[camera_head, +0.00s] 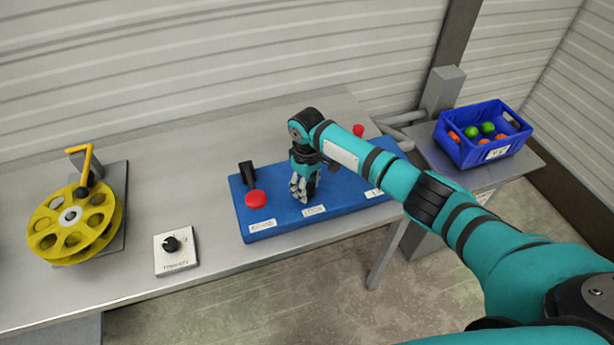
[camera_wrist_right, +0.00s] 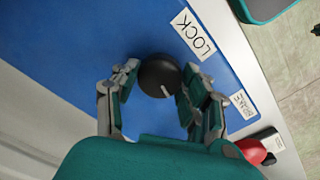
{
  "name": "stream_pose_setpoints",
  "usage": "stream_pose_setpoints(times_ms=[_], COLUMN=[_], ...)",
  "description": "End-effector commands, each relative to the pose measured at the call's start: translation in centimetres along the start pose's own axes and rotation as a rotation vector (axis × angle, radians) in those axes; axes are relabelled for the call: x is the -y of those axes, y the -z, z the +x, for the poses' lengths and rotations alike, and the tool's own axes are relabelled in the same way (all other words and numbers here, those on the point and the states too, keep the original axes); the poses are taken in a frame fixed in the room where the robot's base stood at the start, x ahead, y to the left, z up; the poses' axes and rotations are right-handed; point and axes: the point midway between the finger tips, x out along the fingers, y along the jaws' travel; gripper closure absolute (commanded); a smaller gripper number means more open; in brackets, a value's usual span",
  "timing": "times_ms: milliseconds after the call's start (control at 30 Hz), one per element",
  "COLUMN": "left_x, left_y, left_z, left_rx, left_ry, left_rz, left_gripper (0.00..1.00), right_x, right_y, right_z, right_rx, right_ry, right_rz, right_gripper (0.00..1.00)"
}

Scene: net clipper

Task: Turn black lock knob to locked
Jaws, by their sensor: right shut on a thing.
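The black lock knob (camera_wrist_right: 158,76) is round with a short white mark. It sits on the blue panel (camera_head: 350,204) beside a white label reading LOCK (camera_wrist_right: 193,34). My right gripper (camera_head: 304,192) points down over the middle of the panel, and in the head view it hides the knob. In the right wrist view my right gripper (camera_wrist_right: 156,88) has its fingers on both sides of the knob and is shut on it. The white mark points toward the lower right of that view. My left gripper is not in view.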

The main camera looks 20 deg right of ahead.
Motion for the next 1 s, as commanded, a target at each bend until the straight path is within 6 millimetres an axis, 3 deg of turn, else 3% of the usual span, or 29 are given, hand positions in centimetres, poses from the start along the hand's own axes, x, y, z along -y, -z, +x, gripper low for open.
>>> stream_pose_setpoints(times_ms=[33,300,1000], left_x=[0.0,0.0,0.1], left_y=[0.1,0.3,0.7], left_z=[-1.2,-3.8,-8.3], left_rx=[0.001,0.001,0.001], left_ry=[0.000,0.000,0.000], left_rz=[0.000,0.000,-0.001], left_gripper=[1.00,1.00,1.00], right_x=[0.1,0.1,0.0], right_y=[0.0,0.1,0.1], right_z=[-0.6,-0.5,-0.4], right_rx=[0.000,-0.001,-0.003], right_ry=[0.003,0.002,0.002], right_rz=[0.046,0.303,0.961], right_gripper=[0.87,0.87,0.87])
